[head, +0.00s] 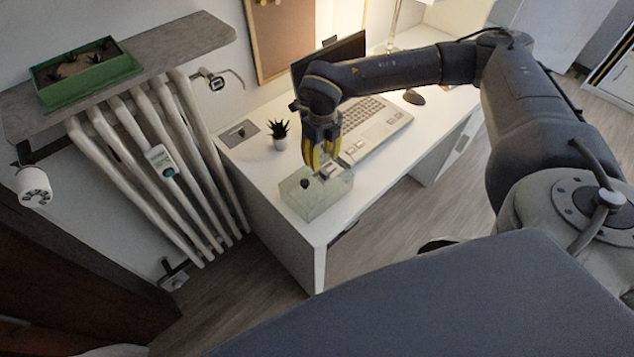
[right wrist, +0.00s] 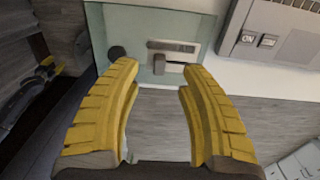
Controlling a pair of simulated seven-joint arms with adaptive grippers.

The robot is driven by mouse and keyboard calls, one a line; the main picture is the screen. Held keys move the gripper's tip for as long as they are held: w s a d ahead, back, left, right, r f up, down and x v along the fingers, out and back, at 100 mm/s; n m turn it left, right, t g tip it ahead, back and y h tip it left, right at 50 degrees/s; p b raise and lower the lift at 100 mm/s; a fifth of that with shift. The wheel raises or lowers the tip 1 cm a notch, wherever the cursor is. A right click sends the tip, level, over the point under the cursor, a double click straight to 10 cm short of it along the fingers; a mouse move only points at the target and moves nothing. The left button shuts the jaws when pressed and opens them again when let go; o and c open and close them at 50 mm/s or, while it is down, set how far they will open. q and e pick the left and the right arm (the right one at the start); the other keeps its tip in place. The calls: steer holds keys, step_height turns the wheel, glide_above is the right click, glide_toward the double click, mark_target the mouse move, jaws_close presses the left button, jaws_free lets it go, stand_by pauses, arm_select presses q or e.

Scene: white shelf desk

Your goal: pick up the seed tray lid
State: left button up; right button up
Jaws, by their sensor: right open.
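The seed tray lid (head: 318,198) is a clear, greenish box-like cover on the front left corner of the white desk. Its top has a dark round spot and a light vent slider. In the right wrist view the lid (right wrist: 140,22) fills the upper middle, with the dark spot and slider just beyond the fingertips. My right gripper (head: 322,163) is open, yellow-fingered and pointing down over the lid; in the right wrist view its fingers (right wrist: 160,68) stand apart with nothing clearly held between them. Whether they touch the lid is unclear. My left gripper is out of view.
A green seed tray (head: 88,73) with dark contents sits on the grey shelf (head: 170,45) above a white radiator (head: 140,140). On the desk (head: 262,178) are a small potted plant (head: 279,135) close behind the lid and an open laptop (head: 372,122) to its right.

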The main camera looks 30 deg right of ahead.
mark_target(322, 170)
steer(key=shift+s+f, duration=0.1)
steer(key=shift+f, duration=2.9)
jaws_close()
